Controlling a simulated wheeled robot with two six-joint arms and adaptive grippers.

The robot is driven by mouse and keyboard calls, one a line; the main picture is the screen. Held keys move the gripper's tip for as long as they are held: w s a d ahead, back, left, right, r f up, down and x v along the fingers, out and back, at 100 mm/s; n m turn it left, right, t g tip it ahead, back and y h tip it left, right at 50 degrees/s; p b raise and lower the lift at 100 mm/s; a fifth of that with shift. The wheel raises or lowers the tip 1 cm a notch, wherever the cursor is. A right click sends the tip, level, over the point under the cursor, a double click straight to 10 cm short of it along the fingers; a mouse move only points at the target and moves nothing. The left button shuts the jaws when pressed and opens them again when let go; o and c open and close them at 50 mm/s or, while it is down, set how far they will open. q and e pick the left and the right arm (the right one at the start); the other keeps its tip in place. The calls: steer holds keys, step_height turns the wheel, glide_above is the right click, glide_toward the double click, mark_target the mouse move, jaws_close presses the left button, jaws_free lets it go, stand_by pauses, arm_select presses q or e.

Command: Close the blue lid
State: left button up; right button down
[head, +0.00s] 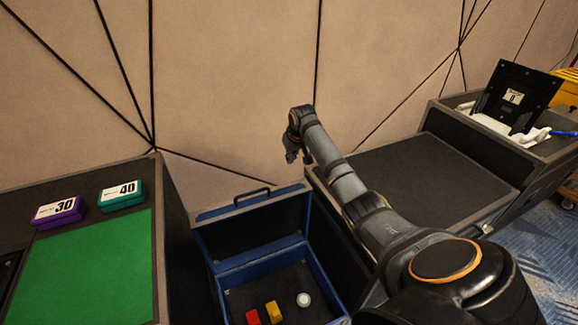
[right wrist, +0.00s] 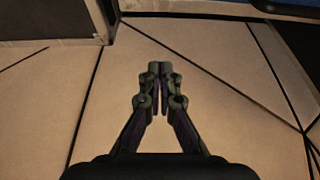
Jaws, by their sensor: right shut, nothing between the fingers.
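The blue lid (head: 256,228) stands raised, hinged at the back of an open blue box (head: 318,268), in the head view. A black handle (head: 252,196) sits on its top edge. Inside the box lie a red block (head: 253,317), a yellow block (head: 273,312) and a white round object (head: 304,299). My right gripper (head: 292,157) is above the lid's upper right part in the picture, apart from it. In the right wrist view its fingers (right wrist: 160,72) are together and empty, with the wall beyond. My left gripper is not in view.
A table with a green mat (head: 85,268) and boxes marked 30 (head: 58,212) and 40 (head: 121,195) stands left. A dark table (head: 425,178) is right of the box. Farther right, a black panel (head: 514,96) stands on a grey unit. A beige wall closes the back.

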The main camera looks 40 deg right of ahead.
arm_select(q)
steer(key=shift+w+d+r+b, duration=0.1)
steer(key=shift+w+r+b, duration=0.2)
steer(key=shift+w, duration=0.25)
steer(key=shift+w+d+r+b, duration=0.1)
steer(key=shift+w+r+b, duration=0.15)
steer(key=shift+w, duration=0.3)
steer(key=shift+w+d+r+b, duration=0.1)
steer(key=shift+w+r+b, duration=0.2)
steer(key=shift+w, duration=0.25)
arm_select(e)
step_height(320, 180, down, 9)
steer(key=shift+s+a+r, duration=0.15)
steer(key=shift+s+r, duration=0.05)
steer(key=shift+s, duration=0.15)
